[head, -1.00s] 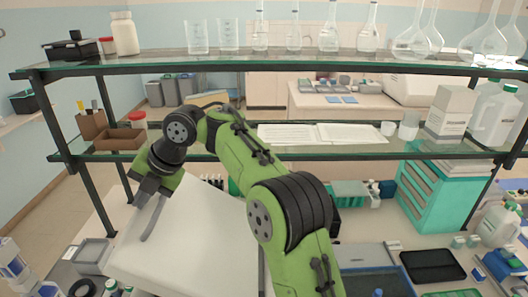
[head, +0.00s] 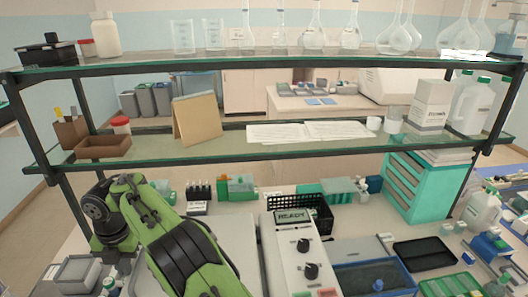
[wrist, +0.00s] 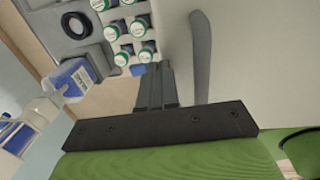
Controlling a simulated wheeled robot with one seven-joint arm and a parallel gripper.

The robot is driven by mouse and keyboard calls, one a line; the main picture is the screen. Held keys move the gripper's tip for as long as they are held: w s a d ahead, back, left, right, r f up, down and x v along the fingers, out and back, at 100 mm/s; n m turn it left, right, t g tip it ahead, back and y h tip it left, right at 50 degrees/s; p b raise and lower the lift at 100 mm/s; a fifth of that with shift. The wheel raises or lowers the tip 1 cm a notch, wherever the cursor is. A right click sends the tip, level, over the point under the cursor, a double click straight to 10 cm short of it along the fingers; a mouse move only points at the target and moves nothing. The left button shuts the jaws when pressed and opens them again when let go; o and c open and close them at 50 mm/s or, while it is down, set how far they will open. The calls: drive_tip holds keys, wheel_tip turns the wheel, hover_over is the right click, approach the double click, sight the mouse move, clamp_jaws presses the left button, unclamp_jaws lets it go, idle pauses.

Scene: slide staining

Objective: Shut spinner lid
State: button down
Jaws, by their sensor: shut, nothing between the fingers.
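The spinner's pale lid (head: 236,236) shows low and about level in the head view, left of the control panel (head: 291,262) with its READY display. My arm covers much of it. In the wrist view the lid (wrist: 265,60) fills the right side and carries a grey bar handle (wrist: 201,55). My gripper (wrist: 157,68) is shut and empty, to the left of the handle, with a small gap between them in the picture. The fingertips are hidden behind my arm in the head view. I cannot tell whether the lid is fully seated.
A rack of green-capped vials (wrist: 130,30) and a blue-labelled bottle (wrist: 75,78) lie near my gripper. A glass shelf (head: 225,150) with a brown tray (head: 103,147) and papers stands above the bench. A blue tray (head: 370,278) sits right of the panel.

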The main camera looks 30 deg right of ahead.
drive_tip(key=shift+s+d+f, duration=0.1)
drive_tip(key=shift+s+f, duration=0.15)
drive_tip(key=shift+f, duration=0.4)
drive_tip(key=shift+r, duration=0.1)
wheel_tip(320, 180, up, 17)
drive_tip(key=d+p, duration=0.1)
drive_tip(key=p, duration=0.5)
drive_tip(key=shift+s+d, duration=0.3)
drive_tip(key=shift+s, duration=0.05)
